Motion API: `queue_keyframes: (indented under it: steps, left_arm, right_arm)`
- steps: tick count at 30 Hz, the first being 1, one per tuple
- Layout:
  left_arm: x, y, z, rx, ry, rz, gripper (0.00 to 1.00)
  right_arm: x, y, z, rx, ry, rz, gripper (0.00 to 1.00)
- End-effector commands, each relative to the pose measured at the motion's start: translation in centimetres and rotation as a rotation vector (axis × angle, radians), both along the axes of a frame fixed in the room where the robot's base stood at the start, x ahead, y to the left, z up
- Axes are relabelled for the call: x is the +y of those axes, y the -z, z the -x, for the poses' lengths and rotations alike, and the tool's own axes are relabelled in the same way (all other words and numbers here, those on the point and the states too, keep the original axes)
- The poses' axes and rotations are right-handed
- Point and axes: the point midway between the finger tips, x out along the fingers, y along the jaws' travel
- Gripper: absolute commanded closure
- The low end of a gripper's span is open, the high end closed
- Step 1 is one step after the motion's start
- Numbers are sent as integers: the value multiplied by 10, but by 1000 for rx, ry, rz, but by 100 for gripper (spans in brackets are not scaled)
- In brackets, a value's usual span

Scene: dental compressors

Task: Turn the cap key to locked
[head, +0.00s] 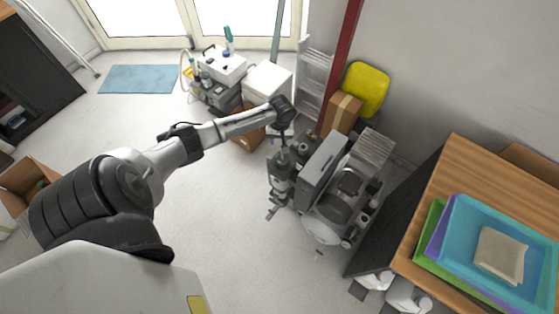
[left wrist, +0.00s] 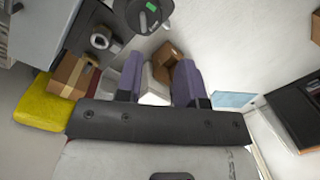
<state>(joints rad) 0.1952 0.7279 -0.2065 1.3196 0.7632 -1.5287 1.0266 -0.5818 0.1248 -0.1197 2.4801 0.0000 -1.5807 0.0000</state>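The compressor (head: 330,215), a grey and silver machine with a tall grey housing, stands on the floor right of centre in the head view. My left arm reaches across to it, and my left gripper (head: 272,210) hangs just left of the housing. In the left wrist view its two purple fingers (left wrist: 158,70) stand apart with nothing gripped between them. A dark round part (left wrist: 143,15) with a green mark and pale pegs shows at the top there, beyond the fingertips; I cannot tell if it is the cap key. No lock marking is readable. My right gripper is out of view.
A wooden table (head: 465,180) with stacked coloured trays (head: 450,205) stands at the right. Behind the compressor are a cardboard box (head: 341,113), a yellow chair (head: 366,88) and a ladder (head: 315,75).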

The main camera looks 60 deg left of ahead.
Motion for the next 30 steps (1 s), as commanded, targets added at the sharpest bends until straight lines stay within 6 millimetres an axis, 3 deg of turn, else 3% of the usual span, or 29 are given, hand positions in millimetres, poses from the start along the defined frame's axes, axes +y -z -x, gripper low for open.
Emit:
queue_keyframes:
  steps: [4, 8, 12, 24, 30]
  left_arm:
    - [2, -2, -14, -80, -128, -19, 65]
    - [1, 6, -15, -87, -172, -19, 65]
    - [1, 27, -14, -83, -176, -18, 65]
    - [1, 100, -15, -84, -175, -19, 65]
    - [1, 123, -15, -84, -175, -19, 65]
  right_arm:
    - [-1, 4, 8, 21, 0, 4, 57]
    - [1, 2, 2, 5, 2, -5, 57]
    - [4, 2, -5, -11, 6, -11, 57]
    - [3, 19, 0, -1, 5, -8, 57]
    - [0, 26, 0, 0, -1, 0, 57]
